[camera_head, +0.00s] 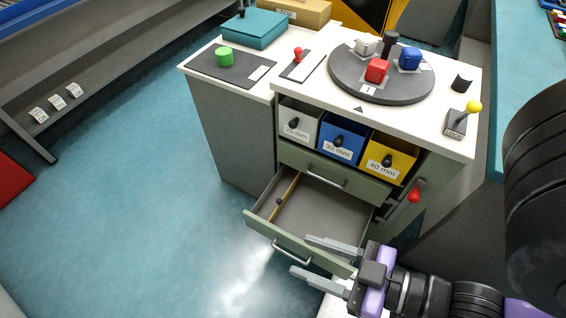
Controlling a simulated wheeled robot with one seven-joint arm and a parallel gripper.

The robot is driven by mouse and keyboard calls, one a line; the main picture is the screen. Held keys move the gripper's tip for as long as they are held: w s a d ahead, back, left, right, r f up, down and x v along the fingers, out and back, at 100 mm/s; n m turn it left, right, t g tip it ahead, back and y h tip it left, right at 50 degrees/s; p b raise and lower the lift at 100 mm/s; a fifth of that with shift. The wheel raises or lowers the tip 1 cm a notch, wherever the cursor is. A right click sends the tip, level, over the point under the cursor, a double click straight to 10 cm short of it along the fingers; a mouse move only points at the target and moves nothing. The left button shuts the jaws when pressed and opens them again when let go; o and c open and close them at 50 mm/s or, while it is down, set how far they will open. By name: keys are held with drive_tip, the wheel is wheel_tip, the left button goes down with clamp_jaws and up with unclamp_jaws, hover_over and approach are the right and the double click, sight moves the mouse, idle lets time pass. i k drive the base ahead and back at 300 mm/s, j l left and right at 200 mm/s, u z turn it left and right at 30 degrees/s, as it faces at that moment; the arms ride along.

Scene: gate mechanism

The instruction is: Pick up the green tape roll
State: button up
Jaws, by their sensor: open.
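A green round piece (225,57), which looks like the tape roll, sits on a dark mat (207,68) on the left part of the white counter. Whether it has a hole through it cannot be told. My gripper (301,254) is at the bottom centre, in front of and partly over the open lower drawer.
The open drawer (325,211) sticks out below the bins. A teal box (253,28) stands behind the green piece. A red-knobbed piece (298,54) is to its right. A round turntable (348,79) holds several cubes. A yellow-knobbed lever (473,107) stands far right. Floor at left is clear.

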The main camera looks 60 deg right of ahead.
sight(224, 55)
drive_tip(key=z, duration=0.5)
drive_tip(key=i+j+z, duration=0.5)
drive_tip(key=j, duration=0.15)
drive_tip(key=i+j+z, duration=0.1)
drive_tip(key=j+z, duration=0.15)
drive_tip(key=i+j, duration=0.15)
drive_tip(key=j, duration=0.2)
drive_tip(key=i+j, duration=0.1)
drive_tip(key=j, duration=0.3)
drive_tip(key=i+j+z, duration=0.1)
drive_tip(key=j, duration=0.25)
drive_tip(key=i+j, duration=0.15)
drive_tip(key=j, duration=0.2)
